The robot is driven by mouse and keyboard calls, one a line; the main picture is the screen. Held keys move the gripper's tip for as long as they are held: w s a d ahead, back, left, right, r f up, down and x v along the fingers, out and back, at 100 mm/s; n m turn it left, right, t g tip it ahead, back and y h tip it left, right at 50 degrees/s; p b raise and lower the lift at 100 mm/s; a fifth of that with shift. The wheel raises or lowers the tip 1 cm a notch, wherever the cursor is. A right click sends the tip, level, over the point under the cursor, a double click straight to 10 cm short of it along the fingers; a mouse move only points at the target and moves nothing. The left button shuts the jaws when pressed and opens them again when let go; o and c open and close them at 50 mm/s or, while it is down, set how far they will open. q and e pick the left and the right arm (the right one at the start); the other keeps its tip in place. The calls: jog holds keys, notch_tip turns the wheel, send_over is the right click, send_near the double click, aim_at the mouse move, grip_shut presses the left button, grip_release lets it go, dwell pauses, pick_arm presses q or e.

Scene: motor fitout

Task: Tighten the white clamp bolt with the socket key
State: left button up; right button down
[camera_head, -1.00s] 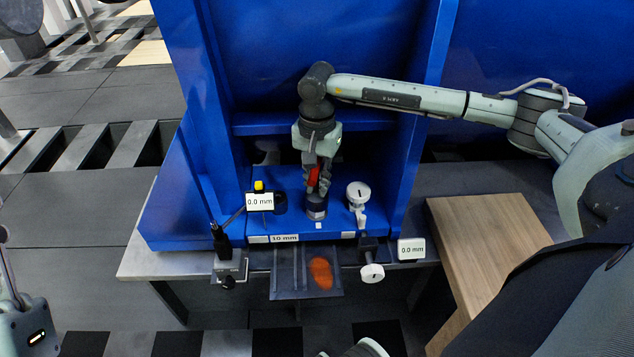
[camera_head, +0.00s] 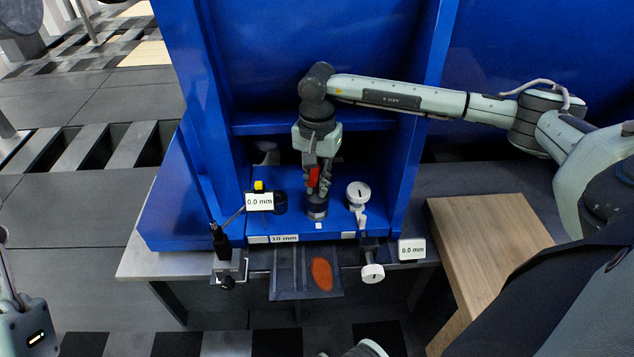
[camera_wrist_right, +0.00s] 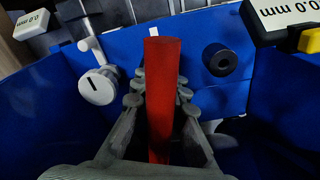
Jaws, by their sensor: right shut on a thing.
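My right gripper (camera_head: 318,190) is shut on a red bar-like handle (camera_wrist_right: 162,95), which I take to be the socket key. The handle stands out past the fingertips in the right wrist view. In the head view the fingers are just above a dark cylinder (camera_head: 317,209) on the blue housing; I cannot tell whether the key touches it. A white slotted knob (camera_head: 358,191) stands right of the gripper, apart from it; it shows at left in the wrist view (camera_wrist_right: 100,87). A second white slotted knob (camera_head: 372,273) is lower, at the bench edge. I cannot tell which is the clamp bolt. My left gripper's fingers are not visible.
A black hollow cylinder (camera_head: 280,203) and a yellow-topped gauge reading 0.0 mm (camera_head: 259,201) stand left of the gripper. Another 0.0 mm display (camera_head: 411,249) is at right. A dark tray (camera_head: 289,285) holds an orange oval. Blue walls (camera_head: 420,130) flank the arm.

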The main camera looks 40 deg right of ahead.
jog(key=shift+f+b, duration=0.9)
jog(key=shift+f, duration=0.4)
jog(key=shift+m, duration=1.4)
jog(key=m, duration=0.2)
jog(key=shift+m+p, duration=0.4)
jog(key=shift+m, duration=1.4)
